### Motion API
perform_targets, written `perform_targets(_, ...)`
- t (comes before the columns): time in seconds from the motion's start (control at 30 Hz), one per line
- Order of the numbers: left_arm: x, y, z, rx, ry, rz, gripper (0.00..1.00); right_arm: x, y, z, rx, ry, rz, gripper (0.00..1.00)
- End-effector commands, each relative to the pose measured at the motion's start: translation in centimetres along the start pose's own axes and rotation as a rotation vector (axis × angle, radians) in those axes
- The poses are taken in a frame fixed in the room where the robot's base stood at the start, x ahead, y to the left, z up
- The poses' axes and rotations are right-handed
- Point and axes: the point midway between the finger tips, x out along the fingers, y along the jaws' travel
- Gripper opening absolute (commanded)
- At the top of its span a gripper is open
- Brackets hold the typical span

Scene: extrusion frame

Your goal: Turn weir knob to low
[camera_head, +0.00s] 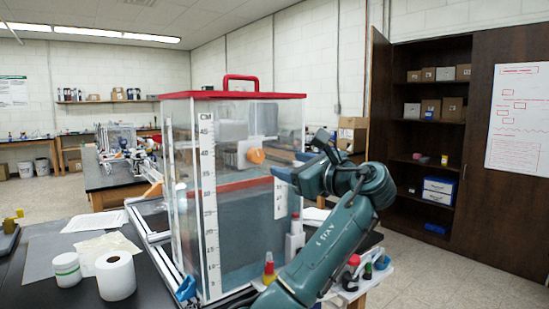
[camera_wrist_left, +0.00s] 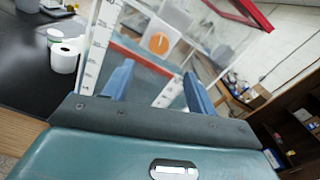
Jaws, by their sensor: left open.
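The weir knob (camera_head: 256,156) is a small orange knob on a pale plate at the clear tank (camera_head: 181,150), which has a red lid and handle. In the left wrist view the knob (camera_wrist_left: 158,43) is a round orange face with a thin pale line across it, running nearly up and down in that picture. My left gripper (camera_head: 287,164) is just right of the knob in the head view. Its two blue fingers are spread and empty, pointing toward the knob and apart from it. It also shows in the left wrist view (camera_wrist_left: 158,70). My right gripper is not in view.
A white centimetre scale (camera_head: 208,190) runs up the tank's front corner. A paper roll (camera_head: 115,275) and a white jar (camera_head: 67,269) stand on the dark bench at left. Small bottles (camera_head: 295,238) stand beside the tank near my arm. A brown cabinet (camera_head: 493,180) is at right.

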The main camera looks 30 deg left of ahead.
Motion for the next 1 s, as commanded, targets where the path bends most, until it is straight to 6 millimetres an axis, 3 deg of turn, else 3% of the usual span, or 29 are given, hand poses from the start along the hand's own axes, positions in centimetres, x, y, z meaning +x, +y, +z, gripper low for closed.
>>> perform_targets(0.5,10.1,0.0,0.1,-0.001,0.001,0.0,0.57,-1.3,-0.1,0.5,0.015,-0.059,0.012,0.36)
perform_targets(0.7,11.8,-0.1,0.0,-0.003,0.001,-0.002,0.57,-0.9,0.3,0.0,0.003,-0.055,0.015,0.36)
perform_targets(1.0,12.1,0.0,-0.1,-0.004,0.002,-0.003,0.57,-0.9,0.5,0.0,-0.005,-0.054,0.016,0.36)
